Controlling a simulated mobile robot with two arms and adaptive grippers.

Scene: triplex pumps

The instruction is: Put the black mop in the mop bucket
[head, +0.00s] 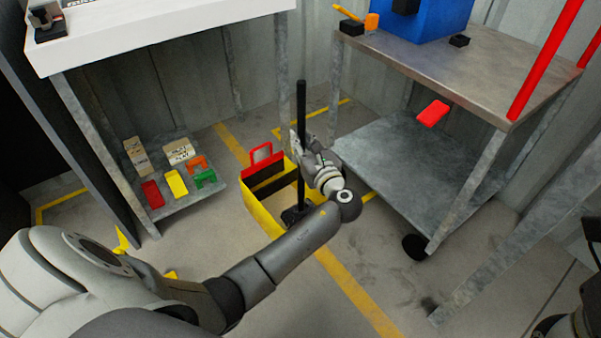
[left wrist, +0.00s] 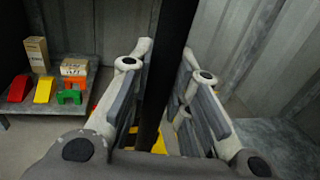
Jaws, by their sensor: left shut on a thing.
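The black mop stands nearly upright, with its long dark handle (head: 301,105) and its small black head (head: 293,216) low down. My left gripper (head: 302,148) is shut on the handle, which also passes between its fingers in the left wrist view (left wrist: 165,65). The yellow mop bucket (head: 262,216), with a red handle (head: 262,154), stands on the floor just left of the mop. The mop's head overlaps the bucket's right front side in the head view. I cannot tell whether it touches the bucket. My right gripper is not in view.
A low shelf (head: 211,190) at left holds several coloured blocks under a white-topped table (head: 160,32). A metal cart (head: 480,75) with a lower shelf (head: 400,160) stands at right. A wall closes the back. The floor in front is mostly clear, with yellow lines.

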